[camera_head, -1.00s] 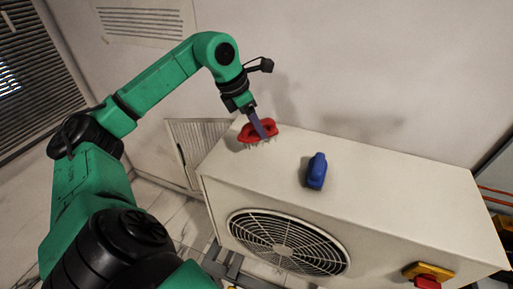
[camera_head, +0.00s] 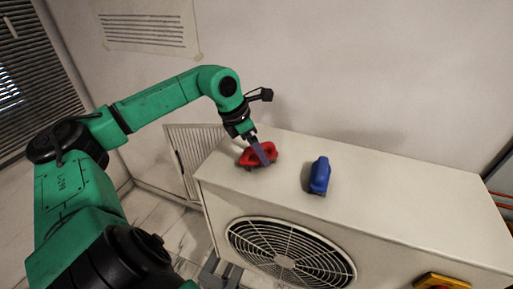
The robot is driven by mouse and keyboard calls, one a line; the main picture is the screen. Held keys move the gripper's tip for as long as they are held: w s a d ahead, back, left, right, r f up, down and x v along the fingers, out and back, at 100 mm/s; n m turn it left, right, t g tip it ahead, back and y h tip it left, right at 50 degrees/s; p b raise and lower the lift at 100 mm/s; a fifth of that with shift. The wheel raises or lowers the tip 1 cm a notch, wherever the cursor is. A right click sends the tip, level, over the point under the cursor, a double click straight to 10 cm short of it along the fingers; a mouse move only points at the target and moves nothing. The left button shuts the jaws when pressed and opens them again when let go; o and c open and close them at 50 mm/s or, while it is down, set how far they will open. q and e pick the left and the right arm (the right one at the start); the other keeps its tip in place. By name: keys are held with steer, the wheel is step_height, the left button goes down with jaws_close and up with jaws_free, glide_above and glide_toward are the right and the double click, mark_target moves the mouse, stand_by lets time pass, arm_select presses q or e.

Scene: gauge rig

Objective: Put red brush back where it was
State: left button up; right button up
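The red brush (camera_head: 250,157) is at the left end of the top of a white fan unit (camera_head: 400,200). My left gripper (camera_head: 262,155) comes down on it from above, with its fingers shut around the brush's handle. The brush is at or just above the surface; I cannot tell whether it touches. Its bristles are mostly hidden now. A blue brush (camera_head: 320,174) stands on the unit to the right of the red one, apart from it. My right gripper is not in view.
The unit's front has a round fan grille (camera_head: 290,252). A yellow switch housing (camera_head: 440,281) is at the lower right. A wall stands close behind the unit, with a louvred panel (camera_head: 190,150) to the left. The unit's top is clear right of the blue brush.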

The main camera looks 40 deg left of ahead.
arm_select(q)
steer(key=shift+r, duration=0.1)
steer(key=shift+b+v, duration=1)
steer(key=shift+b, duration=0.15)
steer(key=b+v, duration=0.1)
steer(key=v, duration=0.9)
steer(key=shift+w, duration=0.1)
steer(key=shift+r, duration=0.1)
